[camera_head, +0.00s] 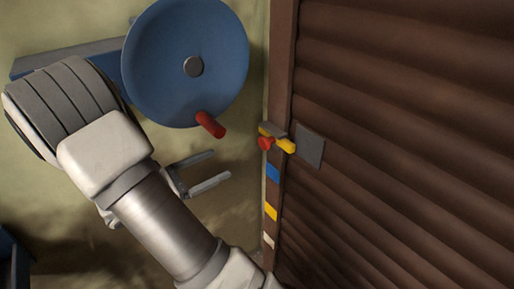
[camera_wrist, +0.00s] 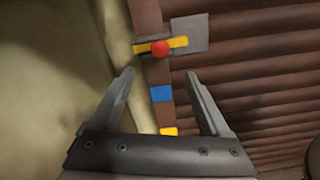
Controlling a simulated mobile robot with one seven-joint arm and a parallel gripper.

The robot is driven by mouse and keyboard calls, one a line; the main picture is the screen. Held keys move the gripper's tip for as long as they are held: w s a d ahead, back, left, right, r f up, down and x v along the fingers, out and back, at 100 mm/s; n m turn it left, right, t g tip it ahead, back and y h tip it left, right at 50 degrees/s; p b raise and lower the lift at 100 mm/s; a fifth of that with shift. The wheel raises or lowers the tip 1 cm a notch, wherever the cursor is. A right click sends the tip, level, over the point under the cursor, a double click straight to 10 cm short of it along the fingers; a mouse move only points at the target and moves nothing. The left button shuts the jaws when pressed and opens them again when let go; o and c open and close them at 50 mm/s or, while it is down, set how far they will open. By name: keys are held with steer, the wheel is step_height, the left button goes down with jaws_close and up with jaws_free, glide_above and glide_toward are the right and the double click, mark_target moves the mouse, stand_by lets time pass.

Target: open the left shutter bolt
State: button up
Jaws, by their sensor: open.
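The left shutter bolt is a yellow bar (camera_head: 286,145) with a red knob (camera_head: 265,143), on the brown post at the shutter's left edge. The bar reaches toward a grey plate (camera_head: 309,145) on the shutter. In the wrist view the red knob (camera_wrist: 160,47) sits on the yellow bar (camera_wrist: 180,42), above and between my fingers in the picture. The grey plate (camera_wrist: 190,33) is to its right. My gripper (camera_head: 221,167) is open and empty, left of and a little below the bolt, apart from it. It also shows in the wrist view (camera_wrist: 160,80).
The brown ribbed shutter (camera_head: 420,130) fills the right side. A blue wheel (camera_head: 165,50) with a red handle (camera_head: 210,125) is above my gripper. Blue, yellow and pale marks run down the post (camera_head: 281,80). The wall between gripper and post is clear.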

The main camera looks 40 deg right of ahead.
mark_target(262, 144)
steer(key=d, duration=0.4)
steer(key=s+d+b, duration=0.1)
steer(key=d, duration=0.4)
steer(key=d+b, duration=0.1)
steer(key=d, duration=0.4)
steer(key=shift+s, duration=0.3)
jaws_close()
